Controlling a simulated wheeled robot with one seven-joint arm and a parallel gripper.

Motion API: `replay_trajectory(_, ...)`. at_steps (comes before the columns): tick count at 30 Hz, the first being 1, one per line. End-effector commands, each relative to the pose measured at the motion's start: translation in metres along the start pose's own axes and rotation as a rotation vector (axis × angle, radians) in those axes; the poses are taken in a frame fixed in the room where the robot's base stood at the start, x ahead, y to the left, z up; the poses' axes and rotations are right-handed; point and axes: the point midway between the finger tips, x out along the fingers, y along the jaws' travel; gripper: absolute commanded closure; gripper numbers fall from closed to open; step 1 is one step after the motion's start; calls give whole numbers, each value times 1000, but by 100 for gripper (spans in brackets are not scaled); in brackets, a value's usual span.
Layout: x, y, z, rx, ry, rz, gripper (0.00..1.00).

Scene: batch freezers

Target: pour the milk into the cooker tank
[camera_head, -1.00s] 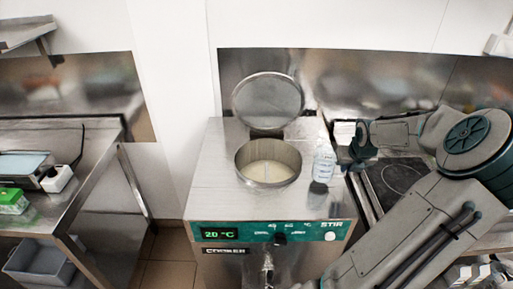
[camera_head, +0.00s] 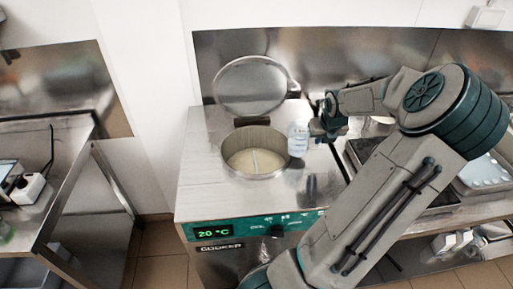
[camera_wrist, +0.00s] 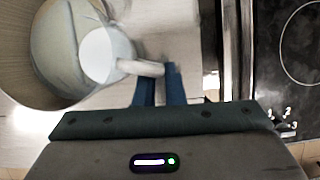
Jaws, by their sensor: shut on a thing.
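The cooker (camera_head: 195,185) has a round tank (camera_head: 270,137) in its top, with the lid (camera_head: 248,87) standing open behind it. Pale liquid (camera_head: 255,162) lies inside the tank. My gripper (camera_head: 322,128) is shut on a whitish, translucent milk container (camera_head: 298,140), which looks upright at the right edge of the tank opening. In the wrist view, my gripper (camera_wrist: 160,85) is shut on the handle of the milk container (camera_wrist: 104,55). The container's round shape overlaps the tank opening there. How much milk it holds cannot be told.
The cooker panel reads 20 °C (camera_head: 214,232). A dark cooktop (camera_wrist: 290,80) lies to the right, partly behind my arm. A steel table (camera_head: 60,165) stands to the left across a floor gap. A steel backsplash (camera_head: 350,60) runs behind.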

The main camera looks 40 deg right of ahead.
Motion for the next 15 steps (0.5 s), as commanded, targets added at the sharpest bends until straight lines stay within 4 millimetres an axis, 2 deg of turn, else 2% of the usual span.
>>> replay_trajectory(9,-17,14,14,-78,38,-127,100)
replay_trajectory(15,-16,20,15,-112,62,-182,100)
